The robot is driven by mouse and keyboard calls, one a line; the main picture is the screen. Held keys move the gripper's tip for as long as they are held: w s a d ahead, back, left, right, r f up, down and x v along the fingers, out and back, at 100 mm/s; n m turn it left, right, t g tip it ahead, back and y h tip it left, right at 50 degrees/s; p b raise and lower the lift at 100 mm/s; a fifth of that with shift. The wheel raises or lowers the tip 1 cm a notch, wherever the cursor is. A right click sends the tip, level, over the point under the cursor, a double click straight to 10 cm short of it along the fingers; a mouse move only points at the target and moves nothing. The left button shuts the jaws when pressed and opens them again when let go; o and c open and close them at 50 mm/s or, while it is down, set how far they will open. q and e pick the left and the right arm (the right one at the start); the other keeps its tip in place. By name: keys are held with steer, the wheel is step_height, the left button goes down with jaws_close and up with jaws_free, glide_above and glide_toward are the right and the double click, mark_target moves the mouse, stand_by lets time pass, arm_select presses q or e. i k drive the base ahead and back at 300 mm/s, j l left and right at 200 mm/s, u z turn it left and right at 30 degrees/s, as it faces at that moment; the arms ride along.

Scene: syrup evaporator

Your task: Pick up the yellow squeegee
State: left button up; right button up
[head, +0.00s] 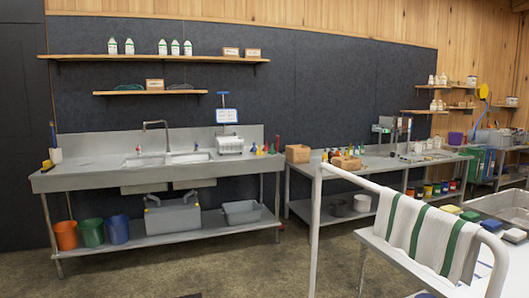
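I cannot make out a yellow squeegee for certain. A small yellow item (47,164) is at the left end of the steel sink counter (90,180), beside a white holder (56,156) with a blue-handled tool. A larger yellow tool head (483,91) with a long handle shows near the wall at the far right; its exact type is unclear. Neither of my grippers is in view.
A white rail (316,230) with a green-striped towel (420,232) stands close at the right, beside a white table. Orange (66,236), green (91,232) and blue (117,230) buckets sit on the sink's lower shelf. Open floor lies in front of the sink.

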mark_target(47, 164)
steer(key=u, duration=1.35)
steer(key=i+z, duration=0.15)
steer(key=i, duration=3.55)
